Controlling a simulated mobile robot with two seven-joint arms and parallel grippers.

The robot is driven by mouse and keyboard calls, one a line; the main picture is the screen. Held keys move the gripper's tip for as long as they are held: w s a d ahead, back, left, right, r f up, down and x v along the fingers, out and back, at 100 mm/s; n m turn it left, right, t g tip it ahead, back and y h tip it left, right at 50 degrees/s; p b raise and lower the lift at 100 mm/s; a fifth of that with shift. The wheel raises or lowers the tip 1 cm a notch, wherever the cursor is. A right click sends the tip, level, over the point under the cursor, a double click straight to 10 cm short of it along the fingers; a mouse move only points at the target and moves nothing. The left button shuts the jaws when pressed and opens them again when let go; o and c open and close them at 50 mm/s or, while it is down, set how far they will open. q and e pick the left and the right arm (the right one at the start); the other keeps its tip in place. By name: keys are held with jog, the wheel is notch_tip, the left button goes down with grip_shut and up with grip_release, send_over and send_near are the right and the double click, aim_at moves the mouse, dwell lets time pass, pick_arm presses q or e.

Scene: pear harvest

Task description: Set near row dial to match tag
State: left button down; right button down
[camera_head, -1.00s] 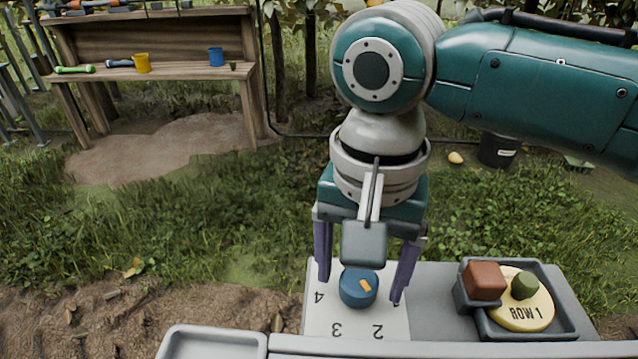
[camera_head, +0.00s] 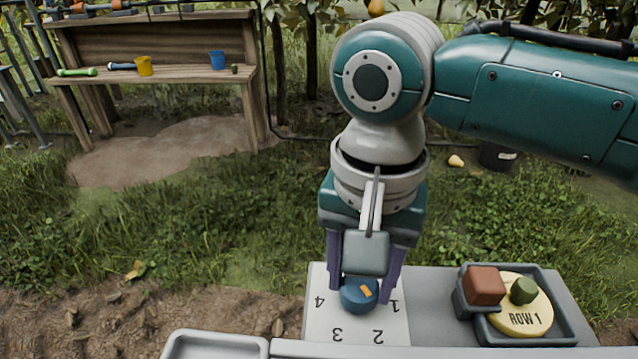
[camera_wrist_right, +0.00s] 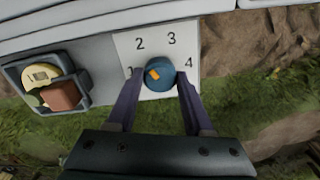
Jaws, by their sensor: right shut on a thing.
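A round blue dial (camera_head: 358,296) with an orange pointer mark sits on a white plate (camera_head: 345,325) numbered 1 to 4. My right gripper (camera_head: 362,292) reaches down over the dial, its purple fingers shut on the dial's two sides. In the right wrist view the dial (camera_wrist_right: 159,76) is between the fingertips, and its orange mark points up and left, between the 1 and the 2. A round yellow tag (camera_head: 522,318) reading "ROW 1" lies in a grey tray at the right. My left gripper is not in view.
The grey tray (camera_head: 565,325) also holds a reddish-brown block (camera_head: 485,284) and a green piece (camera_head: 523,290). An empty light tray (camera_head: 215,345) is at the front left. A wooden bench (camera_head: 160,74) with cups stands at the far left, beyond grass.

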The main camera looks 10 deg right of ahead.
jog(key=shift+s+r+n+p, duration=0.15)
jog(key=shift+n+p, duration=0.5)
jog(key=shift+p, duration=1.15)
jog(key=shift+w+r+n+p, duration=0.2)
jog(key=shift+n+p, duration=0.45)
jog(key=shift+p, duration=1.15)
jog(key=shift+f+n+p, duration=0.1)
jog(key=shift+n+p, duration=0.25)
jog(key=shift+n, duration=0.05)
jog(key=n+p, duration=0.1)
jog(key=n, duration=0.3)
jog(key=shift+f, duration=0.2)
jog(key=shift+n, duration=2.1)
jog(key=shift+c, duration=1.4)
grip_release()
jog(key=shift+p, duration=0.3)
